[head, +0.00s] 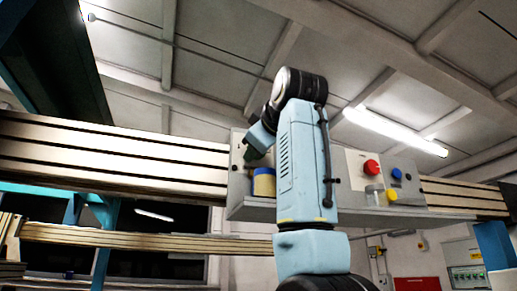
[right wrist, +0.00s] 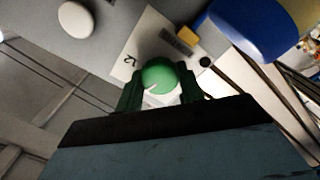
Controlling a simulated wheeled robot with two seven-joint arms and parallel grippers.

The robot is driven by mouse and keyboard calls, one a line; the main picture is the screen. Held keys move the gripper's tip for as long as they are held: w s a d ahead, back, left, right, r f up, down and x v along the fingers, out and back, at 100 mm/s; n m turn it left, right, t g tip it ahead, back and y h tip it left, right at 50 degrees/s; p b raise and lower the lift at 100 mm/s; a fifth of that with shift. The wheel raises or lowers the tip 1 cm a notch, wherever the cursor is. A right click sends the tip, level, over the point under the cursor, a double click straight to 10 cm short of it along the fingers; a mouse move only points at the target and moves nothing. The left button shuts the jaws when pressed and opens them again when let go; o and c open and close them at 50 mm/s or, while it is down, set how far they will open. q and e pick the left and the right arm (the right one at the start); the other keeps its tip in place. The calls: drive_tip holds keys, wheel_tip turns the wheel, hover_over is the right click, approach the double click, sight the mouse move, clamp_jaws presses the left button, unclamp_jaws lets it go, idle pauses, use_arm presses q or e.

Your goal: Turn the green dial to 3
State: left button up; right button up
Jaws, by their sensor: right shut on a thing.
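The green dial (right wrist: 158,73) sits on a white plate (right wrist: 150,35) in the right wrist view, with a pale pointer line on its face. A printed 2 shows on the plate to the upper left of the dial; a 3 cannot be made out. My right gripper (right wrist: 158,88) is shut on the dial, one dark green finger on each side. In the head view my right gripper (head: 250,149) reaches the left part of the grey panel, and the dial is hidden there. My left gripper is not in view.
Right of my arm are a red knob (head: 371,167), a blue knob (head: 396,174) and a yellow knob (head: 391,195). A white round knob (right wrist: 76,18) shows in the wrist view.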

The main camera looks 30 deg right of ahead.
drive_tip(key=shift+n, duration=3.6)
drive_tip(key=o, duration=1)
drive_tip(key=shift+b+v, duration=2.35)
drive_tip(key=shift+v, duration=4.4)
